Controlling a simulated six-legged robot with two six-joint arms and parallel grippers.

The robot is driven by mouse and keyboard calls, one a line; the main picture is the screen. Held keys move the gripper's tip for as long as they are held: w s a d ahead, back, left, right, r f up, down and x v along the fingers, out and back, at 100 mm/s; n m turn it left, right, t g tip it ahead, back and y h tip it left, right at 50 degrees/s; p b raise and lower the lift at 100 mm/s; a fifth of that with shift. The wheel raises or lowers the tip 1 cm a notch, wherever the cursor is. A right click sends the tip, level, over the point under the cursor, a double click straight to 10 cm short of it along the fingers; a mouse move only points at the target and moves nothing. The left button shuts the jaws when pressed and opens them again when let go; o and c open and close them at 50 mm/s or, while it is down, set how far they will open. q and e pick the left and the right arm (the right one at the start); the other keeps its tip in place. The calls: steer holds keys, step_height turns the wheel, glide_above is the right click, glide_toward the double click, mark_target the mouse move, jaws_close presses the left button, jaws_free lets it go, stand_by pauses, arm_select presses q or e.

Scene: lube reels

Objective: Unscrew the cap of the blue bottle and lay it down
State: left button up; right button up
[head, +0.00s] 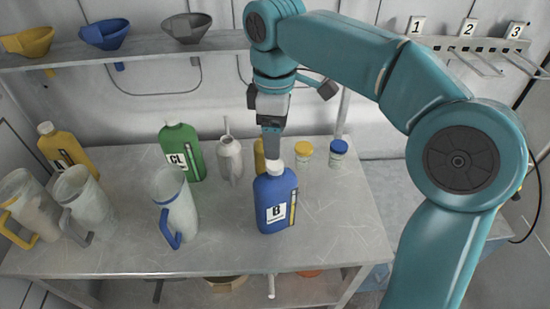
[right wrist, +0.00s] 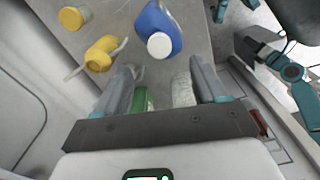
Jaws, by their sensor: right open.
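The blue bottle (head: 274,203) with a "B" label stands upright at the right of the table (head: 335,215), its white cap (head: 275,167) on top. My right gripper (head: 272,150) is above and just behind the cap. In the right wrist view, my right gripper (right wrist: 162,66) is open and empty, and the white cap (right wrist: 160,45) on the blue bottle (right wrist: 165,18) lies ahead of the fingertips, not between them. My left gripper is not in the head view; a dark part on a teal link of mine at the right of the wrist view may be it.
A yellow can (head: 259,155) is close behind the blue bottle. A grey can (head: 230,160), a green bottle (head: 183,150) and a blue-handled jug (head: 175,205) stand left. Yellow-lidded (head: 304,153) and blue-lidded (head: 338,153) jars stand behind right. The table's front right is clear.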

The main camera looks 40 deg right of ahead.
mark_target(275, 165)
step_height(275, 165, down, 7)
steer(key=shift+f, duration=0.1)
stand_by(0.3)
steer(key=c, duration=1.1)
steer(key=n+p, duration=0.1)
steer(key=n, duration=0.1)
steer(key=shift+n, duration=0.4)
steer(key=n, duration=0.2)
steer(key=shift+n, duration=0.3)
steer(key=shift+p, duration=0.3)
steer(key=n+p, duration=0.1)
steer(key=n, duration=0.1)
steer(key=shift+n, duration=1.1)
steer(key=shift+f+n, duration=0.1)
steer(key=shift+n, duration=0.3)
